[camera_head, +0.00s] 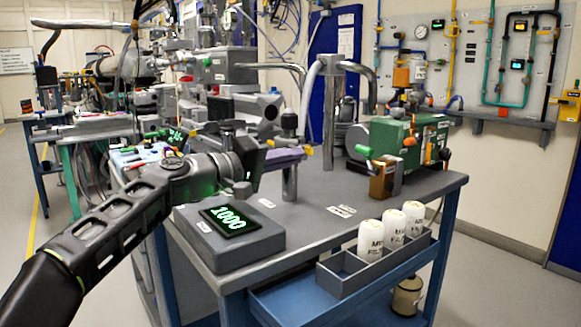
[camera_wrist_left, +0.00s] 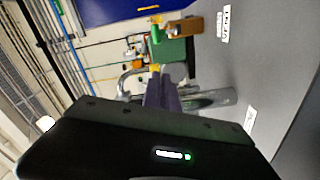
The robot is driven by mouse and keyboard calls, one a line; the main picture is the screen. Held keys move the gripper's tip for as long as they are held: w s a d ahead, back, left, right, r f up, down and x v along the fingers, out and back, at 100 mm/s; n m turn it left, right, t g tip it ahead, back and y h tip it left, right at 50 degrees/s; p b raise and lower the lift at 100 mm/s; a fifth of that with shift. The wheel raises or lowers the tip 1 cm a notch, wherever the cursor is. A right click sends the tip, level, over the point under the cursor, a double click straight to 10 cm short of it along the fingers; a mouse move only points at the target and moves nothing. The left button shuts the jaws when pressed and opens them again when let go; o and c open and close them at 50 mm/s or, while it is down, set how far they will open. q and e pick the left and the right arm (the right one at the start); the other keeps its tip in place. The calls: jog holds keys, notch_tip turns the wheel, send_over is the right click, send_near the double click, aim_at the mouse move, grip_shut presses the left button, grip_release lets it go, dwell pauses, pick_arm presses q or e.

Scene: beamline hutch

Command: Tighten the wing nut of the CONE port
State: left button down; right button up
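My left gripper (camera_head: 290,155) reaches in from the left over the grey bench, its purple fingers beside an upright metal post (camera_head: 289,182). In the left wrist view the purple fingers (camera_wrist_left: 166,92) point at the post (camera_wrist_left: 212,98) and a curved metal pipe (camera_wrist_left: 130,75); whether they touch anything, or how far apart they are, I cannot tell. A small yellow part (camera_head: 307,150) shows at the fingertips; it may be a wing nut, but its shape is unclear. No CONE label is readable. My right gripper is out of view.
A grey box with a display reading 1000 (camera_head: 230,219) sits under my forearm. White filter bottles (camera_head: 371,236) stand in a grey tray (camera_head: 342,283) at the bench front. A green device (camera_head: 405,140) and a brown block (camera_head: 383,182) stand to the right. The bench middle is mostly clear.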

pick_arm(q)
jog(key=shift+f+m+b, duration=0.35)
jog(key=shift+m+b, duration=0.2)
jog(key=shift+m, duration=0.55)
jog(key=c, duration=1.9)
grip_release()
jog(key=shift+r, duration=0.1)
jog(key=shift+a, duration=0.1)
jog(key=b+v, duration=0.1)
jog(key=v, duration=0.6)
jog(key=shift+s+a+b, duration=0.25)
jog(key=shift+b, duration=0.05)
